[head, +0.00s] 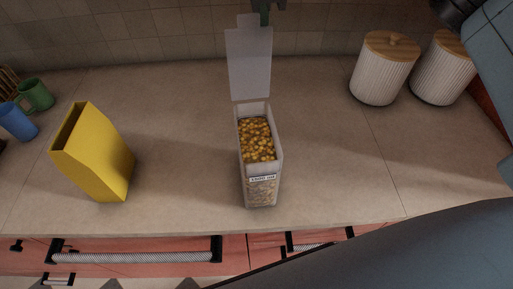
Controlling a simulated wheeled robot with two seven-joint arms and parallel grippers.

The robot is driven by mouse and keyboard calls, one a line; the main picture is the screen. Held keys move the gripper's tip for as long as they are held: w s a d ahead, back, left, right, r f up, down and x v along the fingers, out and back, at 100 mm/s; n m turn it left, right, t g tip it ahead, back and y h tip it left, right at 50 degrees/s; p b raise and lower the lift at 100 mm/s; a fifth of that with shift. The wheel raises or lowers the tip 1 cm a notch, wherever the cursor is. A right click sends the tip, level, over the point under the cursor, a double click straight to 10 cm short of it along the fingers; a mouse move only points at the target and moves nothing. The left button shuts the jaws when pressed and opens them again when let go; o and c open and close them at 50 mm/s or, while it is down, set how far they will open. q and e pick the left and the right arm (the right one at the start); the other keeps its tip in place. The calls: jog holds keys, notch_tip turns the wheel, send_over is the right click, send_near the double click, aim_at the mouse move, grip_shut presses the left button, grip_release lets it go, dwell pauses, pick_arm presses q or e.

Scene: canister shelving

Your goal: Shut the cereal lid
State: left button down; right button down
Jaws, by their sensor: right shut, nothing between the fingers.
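The cereal container (263,190) stands upright on the counter in the middle, filled with yellow-brown cereal and with a small label on its front. Its translucent lid (250,68) is open and stands up steeply from the back edge of the container. My right gripper (264,14) is at the top edge of the view, shut and empty, at the lid's upper end and partly behind it. I cannot tell whether it touches the lid. My left gripper is not in view.
A yellow box (97,160) stands on the left, near a blue mug (18,122) and a green mug (38,95). Two white ribbed canisters (381,75) (441,75) with wooden lids stand at the back right. The counter (330,150) beside the container is clear.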

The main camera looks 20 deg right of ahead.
jog(key=shift+s+a+r, duration=0.1)
jog(key=shift+s, duration=0.45)
jog(key=shift+s+a+f+b, duration=0.15)
jog(key=shift+s+f+b, duration=0.1)
jog(key=shift+s+b, duration=0.35)
jog(key=s, duration=0.1)
jog(key=s+b, duration=0.1)
jog(key=s, duration=0.1)
jog(key=s+a+f+b, duration=0.1)
jog(key=s, duration=0.1)
jog(key=shift+w+d, duration=0.1)
notch_tip(320, 180, up, 16)
jog(key=s+p, duration=0.2)
jog(key=p, duration=0.8)
jog(key=shift+a, duration=0.2)
dwell(0.5)
